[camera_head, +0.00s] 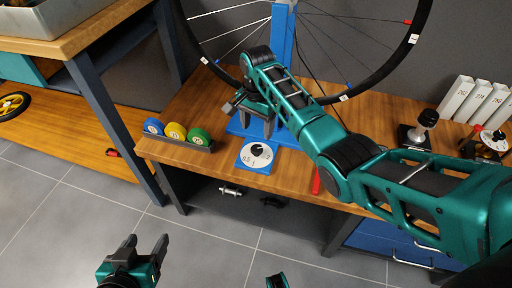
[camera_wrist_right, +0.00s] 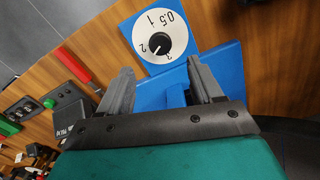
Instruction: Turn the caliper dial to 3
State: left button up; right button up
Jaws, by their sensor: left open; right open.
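The caliper dial (camera_head: 257,153) is a white disc with a black knob on a blue plate at the bench's front edge. In the right wrist view the dial (camera_wrist_right: 159,36) shows the marks 0.5, 1, 2 and 3. The knob's pale pointer seems to point between 2 and 3. My right gripper (camera_head: 257,124) is open and empty, its fingers behind the dial at the blue stand; in the wrist view its fingertips (camera_wrist_right: 160,70) lie just below the dial, apart from the knob. My left gripper (camera_head: 147,244) is open and empty, over the floor before the bench.
A blue stand (camera_head: 283,45) holds a wheel (camera_head: 428,15) behind the dial. Blue, yellow and green spools (camera_head: 175,131) stand left of it. A red-handled item (camera_head: 316,182) lies to the right. White boxes (camera_head: 472,103) and a dial gauge (camera_head: 493,140) are at the far right.

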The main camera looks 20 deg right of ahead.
aim_at(257, 148)
notch_tip(257, 148, down, 8)
jog(key=b, duration=0.3)
jog(key=shift+f, duration=0.2)
jog(key=c, duration=1.1)
